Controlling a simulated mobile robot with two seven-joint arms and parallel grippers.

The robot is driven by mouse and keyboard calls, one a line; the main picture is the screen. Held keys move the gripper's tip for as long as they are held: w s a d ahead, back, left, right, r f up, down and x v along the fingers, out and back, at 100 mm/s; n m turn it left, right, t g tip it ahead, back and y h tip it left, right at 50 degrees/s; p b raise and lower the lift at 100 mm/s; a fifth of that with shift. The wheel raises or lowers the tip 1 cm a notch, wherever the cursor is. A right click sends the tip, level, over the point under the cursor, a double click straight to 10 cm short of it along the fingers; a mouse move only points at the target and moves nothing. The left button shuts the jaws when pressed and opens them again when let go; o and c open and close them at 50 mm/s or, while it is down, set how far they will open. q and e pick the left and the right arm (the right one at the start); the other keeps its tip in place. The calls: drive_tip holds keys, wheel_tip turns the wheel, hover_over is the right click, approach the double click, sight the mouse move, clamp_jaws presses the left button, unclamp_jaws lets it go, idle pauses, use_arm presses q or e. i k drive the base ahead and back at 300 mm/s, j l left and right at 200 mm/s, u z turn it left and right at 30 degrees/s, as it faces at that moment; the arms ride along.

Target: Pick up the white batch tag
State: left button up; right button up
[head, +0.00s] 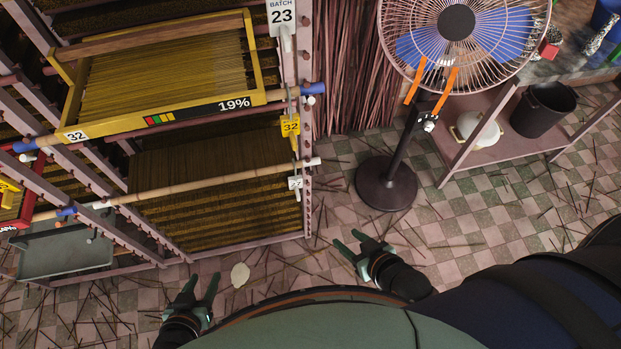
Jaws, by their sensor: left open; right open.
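A large white tag (282,20) reading "BATCH 23" hangs at the top of the rack's right post. A smaller white tag (295,183) hangs lower on the same post, below a yellow tag (290,126) reading 32. The small tag's print is too small to read surely. My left gripper (201,284) is open and empty, low in front of the rack, below and left of the tags. My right gripper (347,243) is open and empty, below and right of the small white tag. Neither gripper touches a tag.
The rack (307,150) holds a yellow tray (165,75) marked 32 and 19%, with poles across its front. A standing fan (455,25) and a low shelf (490,140) with a black bucket (543,108) are at right. Sticks and a pale scrap (240,275) lie on the tiled floor.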

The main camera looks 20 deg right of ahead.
sight(296, 181)
drive_tip(key=l, duration=1.15)
drive_tip(key=k+l, duration=0.15)
drive_tip(key=l, duration=1)
